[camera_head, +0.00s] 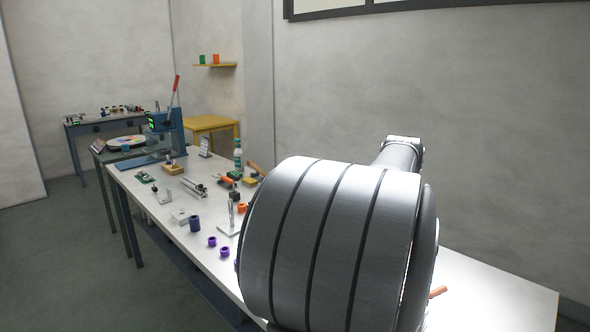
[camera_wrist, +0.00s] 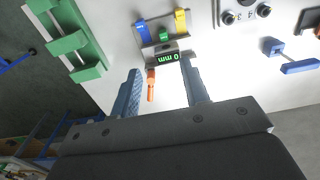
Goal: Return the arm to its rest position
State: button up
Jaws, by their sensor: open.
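My gripper (camera_wrist: 161,66) shows in the wrist view with its two blue-grey fingers spread apart. No object is held between them. An orange piece (camera_wrist: 151,84) appears in the gap beyond the fingers, apart from them as far as I can tell. In the head view, my large grey arm link fills the right centre and hides part of the white table (camera_head: 490,290). My gripper itself is hidden or out of frame there.
The wrist view shows a green rack (camera_wrist: 88,45), a small unit with a green display (camera_wrist: 167,58), and a blue part (camera_wrist: 298,67). In the head view, purple rings (camera_head: 212,241), a dark blue cup (camera_head: 195,223) and a bottle (camera_head: 238,153) stand left of my arm.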

notch_tip(320, 180, down, 4)
jog(key=shift+f, duration=0.15)
dwell(0.3)
dwell(0.8)
jog(key=o, duration=0.4)
jog(key=shift+d, duration=0.1)
jog(key=shift+c, duration=0.2)
jog(key=o, duration=0.9)
jog(key=w+d+r+h, duration=0.1)
jog(key=w+d, duration=0.1)
jog(key=d, duration=0.1)
jog(key=w+d+r+h, duration=0.1)
jog(key=w+d, duration=0.1)
jog(key=w+d+r+h, duration=0.2)
jog(key=w+d, duration=0.1)
jog(key=shift+w+d+g, duration=0.1)
jog(key=shift+d+g, duration=0.2)
jog(key=shift+d, duration=0.05)
jog(key=x, duration=1)
jog(key=shift+w+d+r, duration=0.1)
jog(key=shift+d+r, duration=0.05)
jog(key=shift+d, duration=0.2)
jog(key=shift+r, duration=0.15)
